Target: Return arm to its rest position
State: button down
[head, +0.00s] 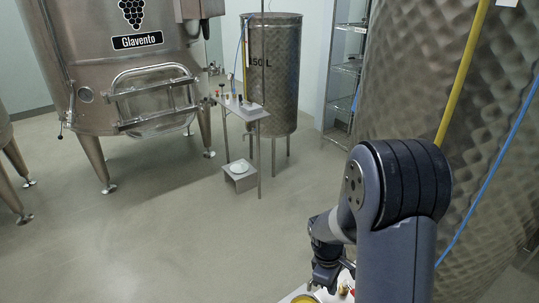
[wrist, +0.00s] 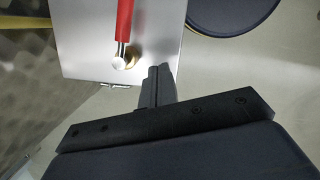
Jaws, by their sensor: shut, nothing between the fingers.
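My arm reaches down at the lower right of the head view, with my gripper (head: 322,280) at the bottom edge, over a small pale table. In the wrist view the fingers of my gripper (wrist: 160,72) are together with nothing between them. They point towards the edge of the pale tabletop (wrist: 85,45), close to a red-handled item (wrist: 124,20) with a metal end. I cannot tell how high the fingertips are above the tabletop.
A large dimpled steel vat (head: 480,110) stands close on the right, with a yellow hose (head: 461,75) and a blue hose (head: 487,185). The Glavento vat (head: 100,75), a small side table (head: 243,110) and a 450 L vat (head: 275,75) stand farther back. The middle floor is clear.

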jog(key=shift+w+a+m, duration=0.5)
jog(key=shift+m, duration=0.5)
jog(key=shift+w+a+r+b, duration=0.1)
jog(key=shift+w+a+b, duration=0.15)
jog(key=shift+w+b, duration=0.05)
